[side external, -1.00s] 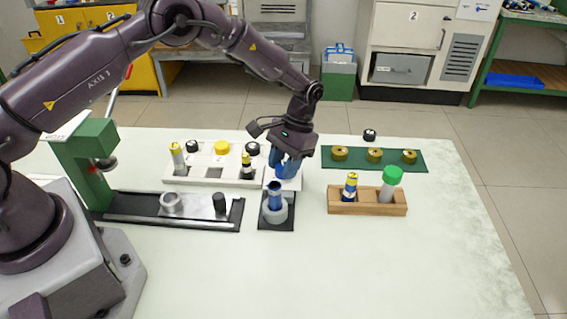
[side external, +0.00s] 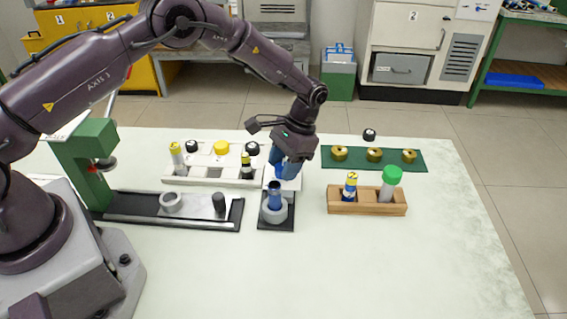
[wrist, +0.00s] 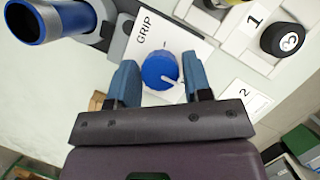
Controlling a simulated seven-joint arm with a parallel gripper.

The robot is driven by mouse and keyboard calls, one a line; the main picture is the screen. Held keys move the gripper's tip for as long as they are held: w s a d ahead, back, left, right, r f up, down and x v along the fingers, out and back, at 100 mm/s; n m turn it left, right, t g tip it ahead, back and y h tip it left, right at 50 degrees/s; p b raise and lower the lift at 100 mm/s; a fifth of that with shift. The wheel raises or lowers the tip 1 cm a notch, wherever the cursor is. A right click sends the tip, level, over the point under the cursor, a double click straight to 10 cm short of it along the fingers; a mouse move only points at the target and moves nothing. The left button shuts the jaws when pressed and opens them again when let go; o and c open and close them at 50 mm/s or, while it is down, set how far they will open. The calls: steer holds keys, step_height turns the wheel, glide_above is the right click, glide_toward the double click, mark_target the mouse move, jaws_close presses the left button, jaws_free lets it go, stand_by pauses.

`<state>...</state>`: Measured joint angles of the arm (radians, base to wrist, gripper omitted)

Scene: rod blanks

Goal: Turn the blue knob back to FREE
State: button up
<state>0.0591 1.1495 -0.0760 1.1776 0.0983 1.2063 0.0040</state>
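The blue knob (wrist: 160,70) sits on a white plate (wrist: 195,50) in the wrist view, with the word GRIP printed beside it. A white pointer line on the knob points toward the right finger. No FREE label is readable. My gripper (wrist: 161,82) is open, its two blue fingers on either side of the knob, with a gap showing near their tips. In the side view my gripper (side external: 287,165) is over the plate and largely hides the knob. A blue tube (side external: 275,195) stands upright in a grey round holder (side external: 274,212) in front; it shows in the wrist view (wrist: 62,18).
A white rack (side external: 212,176) with numbered items stands left behind. A wooden block (side external: 366,206) with a yellow-topped rod and a green-capped tube stands right. A green strip (side external: 330,160) holds brass pieces. A green press (side external: 88,165) stands left. The front table is clear.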

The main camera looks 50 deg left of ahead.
steer(key=shift+o, duration=1.1)
steer(key=v, duration=1.3)
steer(key=s+a+r+t, duration=0.1)
steer(key=s+r+t, duration=0.2)
steer(key=s+r, duration=0.3)
steer(key=s+a+r+n+t, duration=0.1)
steer(key=s+r, duration=0.5)
steer(key=s, duration=0.8)
steer(key=s+a+r+t, duration=0.3)
steer(key=s+r+t, duration=0.3)
steer(key=s, duration=0.4)
steer(key=shift+s+r+n+h, duration=0.3)
steer(key=shift+s+r+n, duration=0.05)
steer(key=shift+s+n, duration=0.05)
